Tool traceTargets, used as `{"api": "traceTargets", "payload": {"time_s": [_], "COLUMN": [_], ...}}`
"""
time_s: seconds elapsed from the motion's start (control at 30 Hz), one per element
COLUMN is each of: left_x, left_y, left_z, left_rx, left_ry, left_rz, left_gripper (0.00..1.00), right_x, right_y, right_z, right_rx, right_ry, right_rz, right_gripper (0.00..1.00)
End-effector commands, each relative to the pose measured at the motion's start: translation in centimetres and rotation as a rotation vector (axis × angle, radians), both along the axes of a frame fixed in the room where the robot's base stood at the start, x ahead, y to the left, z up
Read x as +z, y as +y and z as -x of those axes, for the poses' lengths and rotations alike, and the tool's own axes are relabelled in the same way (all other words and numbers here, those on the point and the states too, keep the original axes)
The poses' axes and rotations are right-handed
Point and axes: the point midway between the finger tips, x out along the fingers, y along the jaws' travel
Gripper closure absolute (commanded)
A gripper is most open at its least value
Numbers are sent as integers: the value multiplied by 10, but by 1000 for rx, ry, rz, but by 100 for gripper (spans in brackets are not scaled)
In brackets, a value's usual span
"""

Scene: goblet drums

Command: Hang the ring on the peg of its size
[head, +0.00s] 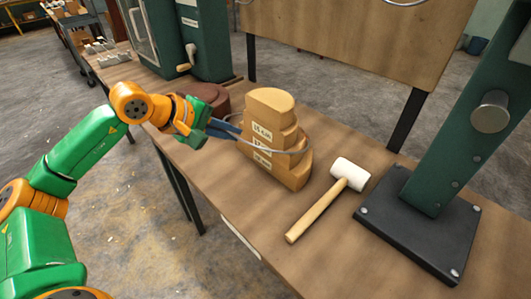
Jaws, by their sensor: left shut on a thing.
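A thin grey metal ring (288,152) loops around the stepped wooden block (270,102). Its near side crosses the front of the block and part of its far side is hidden. The block has stacked rounded steps, widening downward, with white size labels; the top one seems to read 15 cm. My left gripper (232,129) is at the left of the block, its dark blue fingers shut on the ring. I cannot tell whether the ring touches the block. Part of another ring (405,2) shows at the top edge, by a wooden board (360,40). My right gripper is not in view.
A mallet (325,200) lies right of the block on the wooden bench (215,185). A green post with a metal cylinder (489,112) stands on a black base (425,225) farther right. A reddish-brown round object (210,97) and green machine (205,40) are behind my gripper.

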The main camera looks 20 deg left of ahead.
Motion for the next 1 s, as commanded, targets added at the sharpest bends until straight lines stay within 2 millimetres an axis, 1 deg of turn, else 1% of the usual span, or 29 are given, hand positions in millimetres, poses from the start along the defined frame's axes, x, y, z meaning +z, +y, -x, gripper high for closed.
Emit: {"api": "traceTargets", "payload": {"time_s": [0.03, 0.13, 0.3, 0.5, 0.67, 1.0], "left_x": [-3, 1, 7, 6, 5, 14], "left_y": [0, 0, 0, 0, 0, 0], "left_z": [0, 0, 0, 0, 0, 0], "left_rx": [0, -1, -1, 0, 0, 1], "left_ry": [-16, -40, -53, -56, -93, -192], "left_rz": [4, 13, 18, 19, 34, 70], "left_gripper": [100, 100, 100, 100, 100, 100], "right_x": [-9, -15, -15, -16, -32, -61], "right_y": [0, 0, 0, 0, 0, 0], "right_z": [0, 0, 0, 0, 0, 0], "right_rx": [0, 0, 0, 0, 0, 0], "right_ry": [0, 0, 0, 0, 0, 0], "right_rz": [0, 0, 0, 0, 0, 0], "right_gripper": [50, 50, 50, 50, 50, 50]}}
